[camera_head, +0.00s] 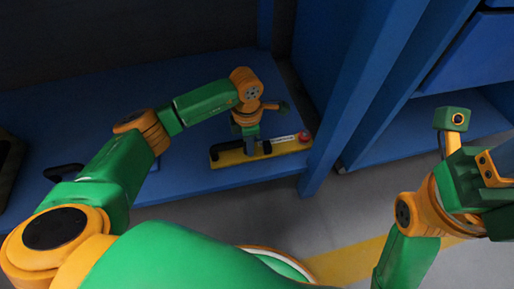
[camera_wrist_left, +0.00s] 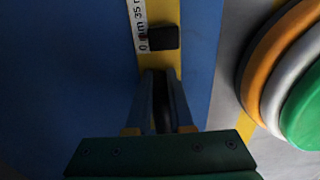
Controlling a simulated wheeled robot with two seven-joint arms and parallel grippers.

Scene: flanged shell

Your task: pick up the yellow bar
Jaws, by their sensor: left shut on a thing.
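The yellow bar (camera_head: 228,158) is over the blue shelf near its front right edge. It has a dark handle, a white printed label and a red knob (camera_head: 304,137) at its right end. My left gripper (camera_head: 250,148) reaches down onto the bar's middle and is shut on it. In the left wrist view, the fingers (camera_wrist_left: 162,102) close around a dark part along the yellow bar (camera_wrist_left: 172,66); a black block and the label lie beyond them. Whether the bar touches the shelf is unclear. My right gripper (camera_head: 493,170) is at the right edge, partly cut off, away from the bar.
The blue shelf (camera_head: 205,95) has free room behind and left of the bar. A dark handle-like thing (camera_head: 64,171) lies further left, partly behind my arm. A blue upright (camera_head: 345,110) stands close to the bar's right end. Grey floor (camera_head: 300,215) with a yellow stripe is in front.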

